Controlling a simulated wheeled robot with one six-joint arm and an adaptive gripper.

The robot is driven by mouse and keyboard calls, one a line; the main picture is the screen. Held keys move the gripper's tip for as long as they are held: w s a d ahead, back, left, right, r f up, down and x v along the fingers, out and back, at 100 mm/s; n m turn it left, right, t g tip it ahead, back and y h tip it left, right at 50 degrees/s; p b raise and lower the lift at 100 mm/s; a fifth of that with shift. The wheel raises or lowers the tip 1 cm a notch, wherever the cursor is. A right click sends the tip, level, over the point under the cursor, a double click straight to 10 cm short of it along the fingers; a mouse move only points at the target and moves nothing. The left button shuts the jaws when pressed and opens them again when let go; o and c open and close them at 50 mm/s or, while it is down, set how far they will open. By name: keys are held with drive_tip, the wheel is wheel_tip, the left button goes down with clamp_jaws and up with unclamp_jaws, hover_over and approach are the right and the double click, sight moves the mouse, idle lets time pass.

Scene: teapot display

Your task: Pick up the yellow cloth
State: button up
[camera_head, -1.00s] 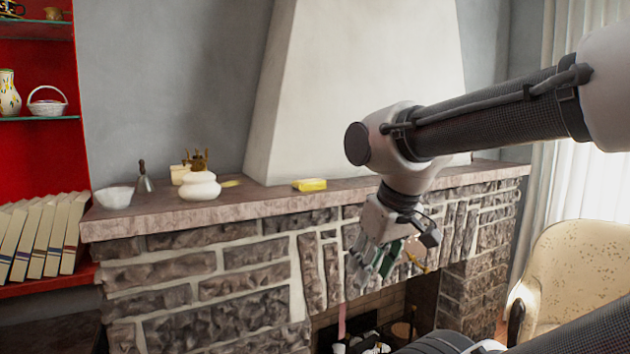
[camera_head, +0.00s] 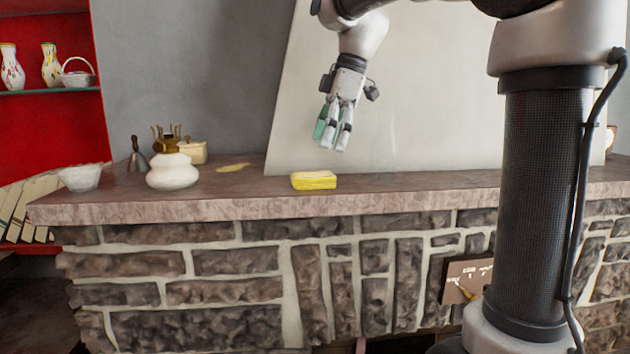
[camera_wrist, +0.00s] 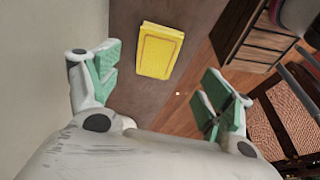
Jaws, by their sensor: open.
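The yellow cloth (camera_head: 314,180) is a small folded block lying on the stone mantel, near its front edge. In the wrist view the cloth (camera_wrist: 160,51) shows from above as a yellow rectangle, ahead of and between the two sides of my gripper. My gripper (camera_head: 336,142) is above the mantel, just above and slightly right of the cloth, pointing down. In the wrist view my gripper (camera_wrist: 160,92) has its green-padded fingers wide apart with nothing between them. It is not touching the cloth.
The mantel (camera_head: 420,186) is clear right of the cloth. To the left stand a white rounded pot (camera_head: 172,172), a white bowl (camera_head: 80,178), a bell (camera_head: 137,158) and a flat yellow item (camera_head: 234,167). The chimney wall (camera_head: 430,90) rises close behind.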

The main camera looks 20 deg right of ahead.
sight(315, 174)
drive_tip(key=shift+w+a+f, duration=0.15)
drive_tip(key=shift+w+a, duration=0.15)
drive_tip(key=shift+n, duration=0.3)
drive_tip(key=x, duration=0.7)
drive_tip(key=shift+f, duration=0.15)
drive_tip(key=shift+s, duration=0.1)
drive_tip(key=c, duration=1)
